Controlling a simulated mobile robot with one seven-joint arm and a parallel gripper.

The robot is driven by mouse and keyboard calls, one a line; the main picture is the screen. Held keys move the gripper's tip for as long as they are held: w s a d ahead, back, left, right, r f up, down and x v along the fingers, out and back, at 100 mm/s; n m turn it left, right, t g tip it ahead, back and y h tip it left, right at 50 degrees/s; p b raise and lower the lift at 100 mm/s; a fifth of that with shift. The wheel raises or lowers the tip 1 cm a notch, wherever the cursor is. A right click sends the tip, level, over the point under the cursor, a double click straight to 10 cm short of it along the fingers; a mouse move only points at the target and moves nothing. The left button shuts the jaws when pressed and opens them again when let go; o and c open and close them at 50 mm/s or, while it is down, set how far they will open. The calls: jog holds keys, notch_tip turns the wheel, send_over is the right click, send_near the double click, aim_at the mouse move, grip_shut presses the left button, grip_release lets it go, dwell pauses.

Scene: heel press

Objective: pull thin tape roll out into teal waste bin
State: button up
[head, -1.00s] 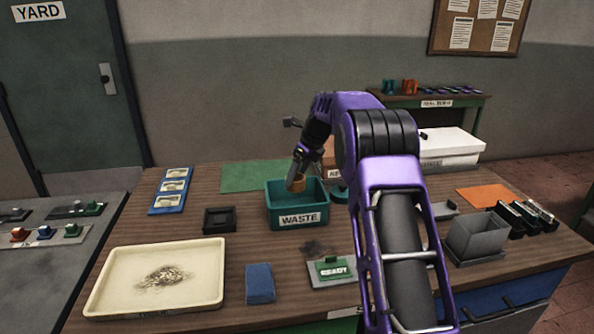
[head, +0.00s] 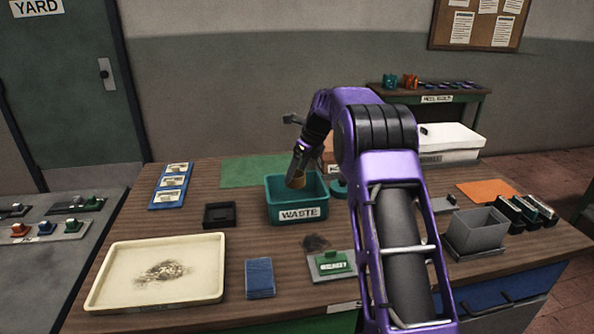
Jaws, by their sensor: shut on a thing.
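The teal waste bin (head: 297,214), labelled WASTE, stands on the wooden table near the middle of the head view. My gripper (head: 297,176) points down into the bin's opening from above. The fingertips are small and partly hidden by the roll and the arm. I cannot tell whether the roll touches the bin's floor or walls.
A cream tray (head: 155,273) with a pile of bits lies front left. A blue pad (head: 259,278) and a green-topped block (head: 333,263) are in front of the bin. A small black tray (head: 219,215) stands left of it. A grey open box (head: 477,232) stands right.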

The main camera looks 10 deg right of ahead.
aim_at(297, 186)
jog(key=shift+f+b, duration=1.35)
jog(key=shift+f, duration=2.75)
jog(key=shift+f, duration=0.1)
jog(key=o, duration=1.3)
jog(key=shift+r+p, duration=1.3)
jog(key=shift+r, duration=0.1)
notch_tip(297, 186, up, 8)
jog(key=shift+r, duration=0.1)
